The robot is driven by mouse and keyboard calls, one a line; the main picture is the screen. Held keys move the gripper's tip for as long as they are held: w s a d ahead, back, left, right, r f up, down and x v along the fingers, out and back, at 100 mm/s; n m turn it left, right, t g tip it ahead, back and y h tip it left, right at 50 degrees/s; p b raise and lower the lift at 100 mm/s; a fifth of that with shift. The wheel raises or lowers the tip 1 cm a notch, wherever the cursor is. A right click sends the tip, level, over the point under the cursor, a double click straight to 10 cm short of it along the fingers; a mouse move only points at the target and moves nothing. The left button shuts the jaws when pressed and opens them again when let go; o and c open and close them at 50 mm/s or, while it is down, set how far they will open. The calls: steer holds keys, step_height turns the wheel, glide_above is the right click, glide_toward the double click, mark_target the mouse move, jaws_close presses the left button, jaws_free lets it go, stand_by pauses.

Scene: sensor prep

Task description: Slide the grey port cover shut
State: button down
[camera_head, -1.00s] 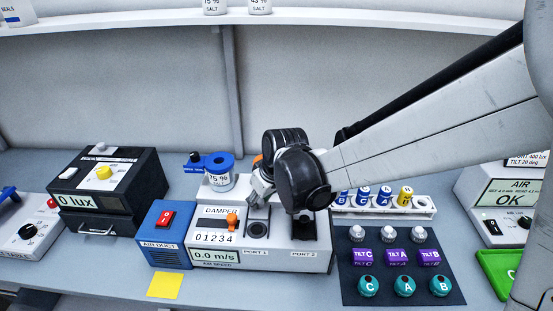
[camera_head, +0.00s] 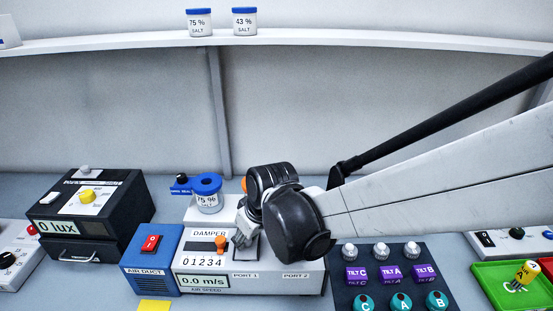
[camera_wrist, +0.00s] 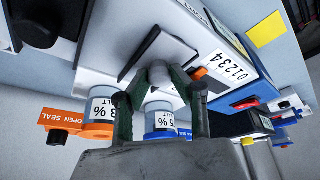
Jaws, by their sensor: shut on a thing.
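In the wrist view the grey port cover (camera_wrist: 157,48) is a flat grey plate with a dark edge on the white air duct box. A small grey knob (camera_wrist: 158,74) stands up from it. My gripper (camera_wrist: 157,88) has its two dark fingers closed around the knob. In the head view my gripper (camera_head: 243,240) is down at the top of the air duct box (camera_head: 215,262), just behind the PORT 1 label (camera_head: 245,276). The cover and both port openings are hidden there by my gripper and wrist, so I cannot tell how far the cover is shut.
The orange damper knob (camera_head: 220,243) stands close left of my gripper. A blue-lidded salt jar (camera_head: 208,195) stands behind it. The black lux box (camera_head: 88,215) is at left; the button panel (camera_head: 385,255) and green tray (camera_head: 492,284) are at right.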

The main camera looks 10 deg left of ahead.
steer(key=shift+s, duration=0.15)
steer(key=c, duration=1.5)
jaws_free()
steer(key=shift+s, duration=0.1)
steer(key=shift+r, duration=0.1)
steer(key=v, duration=1.1)
steer(key=shift+d+r, duration=0.1)
steer(key=shift+r, duration=0.3)
steer(key=s+d+f+m+t+h+b, duration=0.1)
steer(key=s+d+m, duration=0.1)
steer(key=d, duration=0.7)
steer(key=s+d+f+m+t+h+b, duration=0.1)
steer(key=s+d+m, duration=0.2)
steer(key=d, duration=0.7)
steer(key=s+d+f+m+t+h+b, duration=0.1)
steer(key=d+m, duration=0.4)
steer(key=d, duration=0.5)
steer(key=shift+s+t+h+b, duration=0.35)
steer(key=shift+s+t, duration=0.25)
steer(key=shift+s, duration=0.55)
